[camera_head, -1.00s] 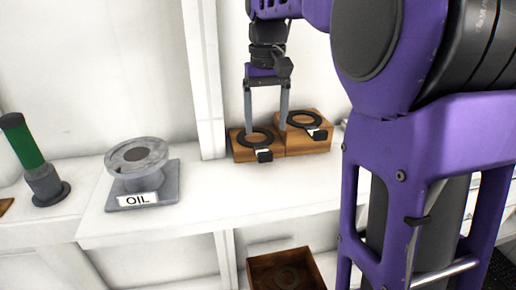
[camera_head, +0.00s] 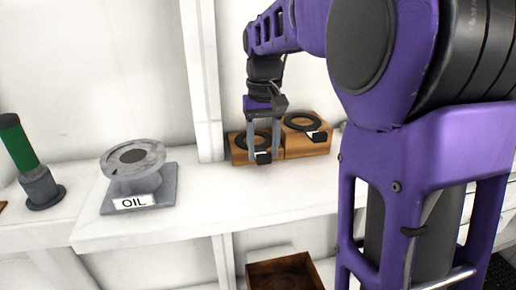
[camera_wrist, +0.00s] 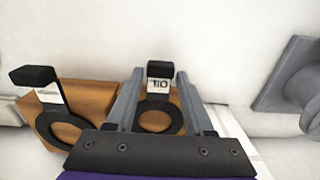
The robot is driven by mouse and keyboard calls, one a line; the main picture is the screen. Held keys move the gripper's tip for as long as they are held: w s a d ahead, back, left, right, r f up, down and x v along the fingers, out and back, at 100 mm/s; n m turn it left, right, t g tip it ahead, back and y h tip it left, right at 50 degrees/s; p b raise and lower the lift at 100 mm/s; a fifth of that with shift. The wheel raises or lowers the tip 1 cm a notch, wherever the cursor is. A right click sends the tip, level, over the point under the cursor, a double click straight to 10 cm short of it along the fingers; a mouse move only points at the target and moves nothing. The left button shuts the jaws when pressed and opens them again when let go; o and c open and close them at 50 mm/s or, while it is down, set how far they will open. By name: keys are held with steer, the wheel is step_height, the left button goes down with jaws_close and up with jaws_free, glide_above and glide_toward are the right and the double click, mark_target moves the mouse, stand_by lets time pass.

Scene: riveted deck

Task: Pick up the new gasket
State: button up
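Two black ring gaskets with labelled tabs lie on wooden blocks on the white shelf. The left gasket (camera_head: 264,157) is on the left block (camera_head: 240,155); it also shows in the wrist view (camera_wrist: 160,105), its label reading OIL upside down. The right gasket (camera_head: 303,122) is on the right block (camera_head: 310,148) and shows at left in the wrist view (camera_wrist: 47,97); its label is not readable. I cannot tell which is the new one by looks. My gripper (camera_head: 264,150) is open and low over the left gasket, its fingers either side of the tab; contact is unclear.
A grey flanged fitting (camera_head: 137,180) marked OIL stands left on the shelf (camera_head: 190,205). A green-and-grey cylinder (camera_head: 30,165) stands further left. An open brown box (camera_head: 285,265) with a dark ring inside sits below.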

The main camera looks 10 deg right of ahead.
jaws_close()
